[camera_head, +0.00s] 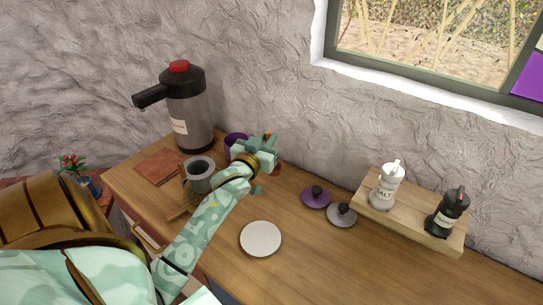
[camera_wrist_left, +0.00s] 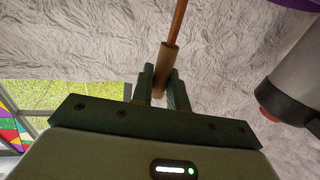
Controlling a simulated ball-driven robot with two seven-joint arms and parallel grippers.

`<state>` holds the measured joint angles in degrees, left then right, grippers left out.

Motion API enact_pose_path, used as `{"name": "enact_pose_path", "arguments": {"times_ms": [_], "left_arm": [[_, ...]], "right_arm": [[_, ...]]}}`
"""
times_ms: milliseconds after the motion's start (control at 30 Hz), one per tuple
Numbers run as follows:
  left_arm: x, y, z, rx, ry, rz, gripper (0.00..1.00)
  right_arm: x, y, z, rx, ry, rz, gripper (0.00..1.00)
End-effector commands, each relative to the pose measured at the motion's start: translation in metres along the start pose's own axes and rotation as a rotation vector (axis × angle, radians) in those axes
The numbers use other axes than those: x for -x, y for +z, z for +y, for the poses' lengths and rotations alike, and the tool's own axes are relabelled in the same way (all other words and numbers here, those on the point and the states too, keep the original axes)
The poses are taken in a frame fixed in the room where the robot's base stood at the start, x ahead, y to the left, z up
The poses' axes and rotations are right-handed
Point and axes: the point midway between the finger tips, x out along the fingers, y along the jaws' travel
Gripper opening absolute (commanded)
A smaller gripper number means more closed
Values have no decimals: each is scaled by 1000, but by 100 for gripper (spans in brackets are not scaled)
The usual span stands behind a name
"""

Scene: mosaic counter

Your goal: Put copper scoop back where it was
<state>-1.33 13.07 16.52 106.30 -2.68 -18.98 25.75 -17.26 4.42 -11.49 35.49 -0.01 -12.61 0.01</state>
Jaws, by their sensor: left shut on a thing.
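My left gripper (camera_head: 264,152) is above the counter, beside the purple container (camera_head: 235,142). It is shut on the copper scoop, whose brown handle (camera_wrist_left: 167,62) sits between the fingers in the left wrist view. A thin copper shaft runs on from the handle past the top of that view. A small copper-brown part (camera_head: 276,168) shows just beyond the gripper in the head view, probably the scoop; its bowl cannot be made out clearly. The grey container (camera_head: 197,176) stands open, dark inside, left of the gripper. My right gripper is not in view.
A tall pump flask (camera_head: 187,112) stands at the back left, near a brown square mat (camera_head: 158,167). A white plate (camera_head: 261,239), purple lid (camera_head: 316,197) and grey lid (camera_head: 341,214) lie on the counter (camera_head: 310,255). Salt (camera_head: 386,187) and dark shaker (camera_head: 447,213) stand on a board (camera_head: 410,226).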

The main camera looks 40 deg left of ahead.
Motion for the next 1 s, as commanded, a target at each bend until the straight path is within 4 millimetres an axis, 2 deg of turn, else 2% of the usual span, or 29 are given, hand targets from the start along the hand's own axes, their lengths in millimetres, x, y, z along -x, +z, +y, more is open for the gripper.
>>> {"name": "enact_pose_path", "arguments": {"times_ms": [33, 200, 367, 567, 900, 933, 1000], "left_arm": [[-8, 13, -1, -1, -1, -1, 0], [-24, 30, -4, 0, 0, 2, 0], [-30, 38, -6, -2, 0, 2, 0], [-32, 70, -5, 0, 1, -1, 0], [-32, 71, -5, 0, 1, 2, 0], [-31, 72, -5, -1, 1, 0, 19], [-31, 71, -5, -1, 1, 1, 38]], "right_arm": [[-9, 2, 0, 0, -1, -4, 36], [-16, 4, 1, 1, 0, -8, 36], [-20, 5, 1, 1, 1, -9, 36], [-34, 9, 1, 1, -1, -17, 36], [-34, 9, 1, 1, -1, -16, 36], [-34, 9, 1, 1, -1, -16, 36], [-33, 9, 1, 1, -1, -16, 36]]}}
